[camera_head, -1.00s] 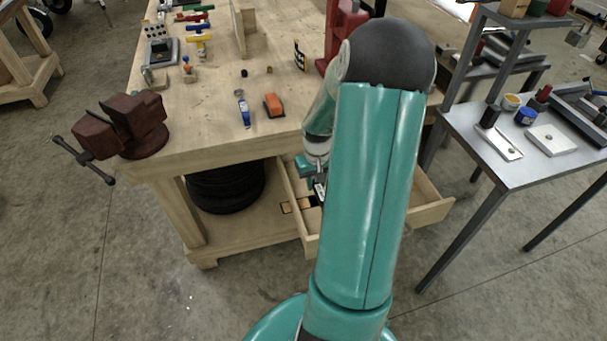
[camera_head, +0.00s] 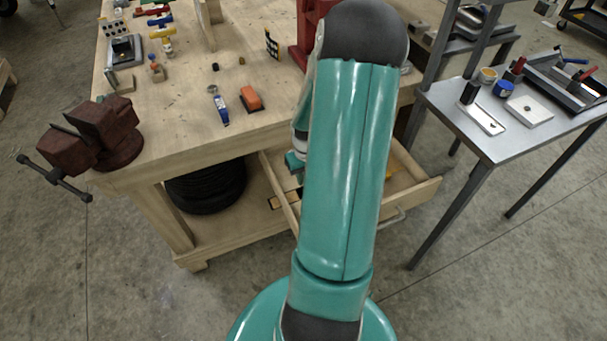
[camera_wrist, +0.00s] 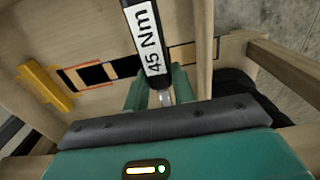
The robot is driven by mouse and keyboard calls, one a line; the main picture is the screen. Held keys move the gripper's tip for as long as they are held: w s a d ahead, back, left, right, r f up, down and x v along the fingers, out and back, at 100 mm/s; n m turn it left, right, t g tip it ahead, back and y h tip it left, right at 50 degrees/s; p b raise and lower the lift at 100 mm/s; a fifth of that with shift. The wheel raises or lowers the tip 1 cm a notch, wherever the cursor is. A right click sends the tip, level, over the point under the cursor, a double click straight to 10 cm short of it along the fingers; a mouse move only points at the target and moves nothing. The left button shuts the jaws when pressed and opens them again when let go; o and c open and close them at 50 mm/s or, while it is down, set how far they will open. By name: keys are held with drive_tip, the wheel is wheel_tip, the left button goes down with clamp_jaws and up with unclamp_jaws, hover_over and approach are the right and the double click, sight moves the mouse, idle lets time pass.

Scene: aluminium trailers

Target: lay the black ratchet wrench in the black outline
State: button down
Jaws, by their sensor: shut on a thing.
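The black ratchet wrench (camera_wrist: 148,38), with a white "45 Nm" label, is held in my gripper (camera_wrist: 160,90) in the wrist view. The two teal fingers are shut on its lower end, where a pale metal part shows. It hangs over the open wooden drawer. On the drawer bottom beside it are black patches with orange edges (camera_wrist: 98,74); I cannot tell whether these are the black outline, and the wrench hides part of them. In the head view my arm covers the wrench and most of the gripper.
The open drawer (camera_head: 412,193) juts from under the wooden workbench (camera_head: 180,115). A yellow object (camera_wrist: 47,88) lies in the drawer at the left in the wrist view. A brown vise (camera_head: 100,135) is on the bench's left corner. A metal table (camera_head: 490,145) stands at right.

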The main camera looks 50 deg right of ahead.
drive_tip(key=shift+w+d+f, duration=0.25)
drive_tip(key=shift+w+f, duration=0.2)
drive_tip(key=shift+f, duration=1.05)
drive_tip(key=shift+w+d+f, duration=0.2)
drive_tip(key=shift+w+f, duration=0.25)
drive_tip(key=shift+f, duration=1.05)
drive_tip(key=shift+w+d+f, duration=0.25)
drive_tip(key=shift+w+f, duration=0.2)
drive_tip(key=shift+f, duration=1.05)
drive_tip(key=c, duration=1.1)
unclamp_jaws()
wheel_tip(320, 180, up, 13)
drive_tip(key=shift+r, duration=0.4)
